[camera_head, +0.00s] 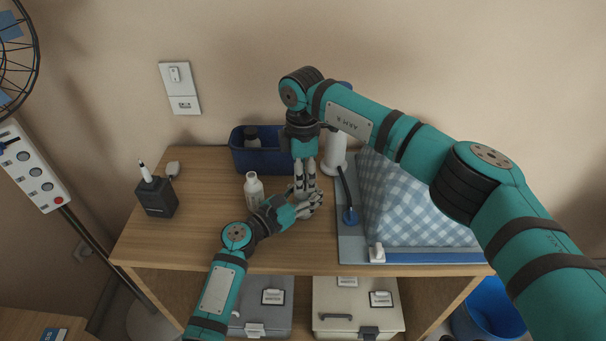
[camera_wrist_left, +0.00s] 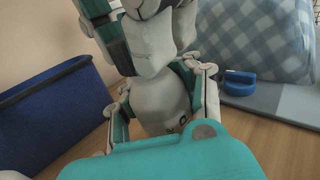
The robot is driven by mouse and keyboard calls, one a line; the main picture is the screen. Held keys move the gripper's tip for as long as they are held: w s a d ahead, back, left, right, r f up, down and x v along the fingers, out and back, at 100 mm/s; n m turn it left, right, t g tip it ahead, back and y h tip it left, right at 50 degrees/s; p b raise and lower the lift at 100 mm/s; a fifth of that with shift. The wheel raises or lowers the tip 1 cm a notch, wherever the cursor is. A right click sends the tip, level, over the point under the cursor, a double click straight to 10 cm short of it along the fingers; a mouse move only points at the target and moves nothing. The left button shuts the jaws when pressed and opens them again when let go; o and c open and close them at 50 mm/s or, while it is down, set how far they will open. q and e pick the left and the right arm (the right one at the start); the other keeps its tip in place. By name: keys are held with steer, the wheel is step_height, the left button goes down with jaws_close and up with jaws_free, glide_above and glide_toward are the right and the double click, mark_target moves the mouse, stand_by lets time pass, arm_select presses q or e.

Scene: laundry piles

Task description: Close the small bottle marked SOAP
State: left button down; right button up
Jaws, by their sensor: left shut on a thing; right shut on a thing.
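A small white bottle (camera_wrist_left: 160,98) stands between the fingers of my left gripper (camera_head: 306,203) in the left wrist view, with a few dark letters at its lower edge. I cannot read its full marking. My left gripper is shut around its body, low over the table. My right gripper (camera_head: 305,182) comes straight down from above and is shut at the bottle's top, on what looks like its cap, mostly hidden by the fingers. The right gripper's fingers also fill the top of the left wrist view. In the head view the grippers hide most of the bottle.
Another white bottle (camera_head: 254,190) stands just left of the grippers. A blue bin (camera_head: 268,161) holding a dark-topped container is behind. Checked cloth (camera_head: 405,205) lies on a board at right, near a blue object (camera_head: 349,216). A black box (camera_head: 157,198) stands at left.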

steer(key=m, duration=0.4)
steer(key=shift+w, duration=0.1)
steer(key=m, duration=0.4)
steer(key=shift+d, duration=0.1)
steer(key=o, duration=0.7)
steer(key=shift+r, duration=2.3)
steer(key=shift+c, duration=0.2)
